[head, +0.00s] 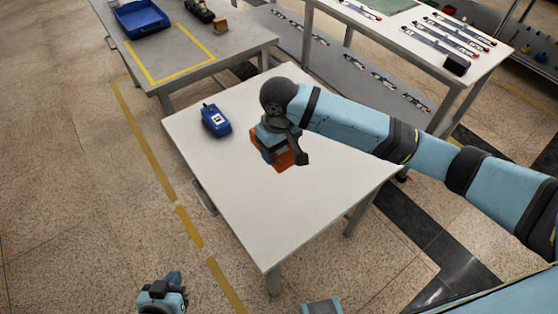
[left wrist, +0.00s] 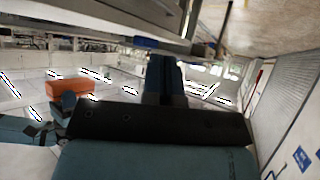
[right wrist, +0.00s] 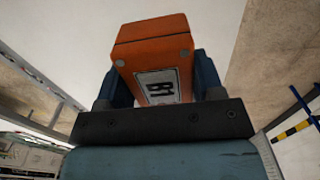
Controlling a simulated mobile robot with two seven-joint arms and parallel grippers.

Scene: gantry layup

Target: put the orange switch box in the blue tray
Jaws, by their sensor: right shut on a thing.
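The orange switch box (head: 284,157) is over the middle of the white table (head: 240,200) in the head view. My right gripper (head: 272,140) is shut on it from above and hides part of it. In the right wrist view the orange box (right wrist: 155,50), with a white label, sits between the two fingers. I cannot tell whether it touches the table. The blue tray (head: 144,27) stands on the grey table at the upper left, away from the gripper. My left gripper (head: 174,279) is low at the bottom of the head view; its fingers (left wrist: 165,80) are together and empty.
A blue box with a label (head: 216,120) stands on the white table left of my right gripper. A yellow-taped rectangle (head: 172,55) and small items (head: 200,12) lie near the tray. A rack table (head: 430,40) stands behind. The front of the white table is clear.

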